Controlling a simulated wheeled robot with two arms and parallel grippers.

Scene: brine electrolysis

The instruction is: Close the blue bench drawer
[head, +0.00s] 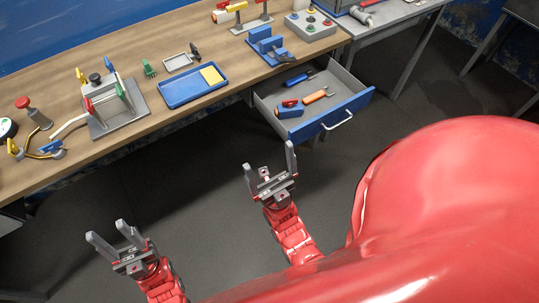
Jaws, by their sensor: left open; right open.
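The blue bench drawer (326,122) is pulled out from under the wooden bench, at the right of the middle in the head view. Its front is blue with a pale bar handle (338,121). Inside lie orange-handled and blue-handled tools and a blue block with a red part. My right gripper (269,158) is open and empty, in front of and to the left of the drawer, apart from it. My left gripper (106,238) is open and empty, further left over the floor, well away from the drawer.
The wooden bench (130,140) runs along the blue wall. It carries a blue tray (192,88), an electrolysis rig (110,103), a blue vise (268,45) and a button box (310,25). A grey table (395,15) stands at the right. The dark floor before the drawer looks clear.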

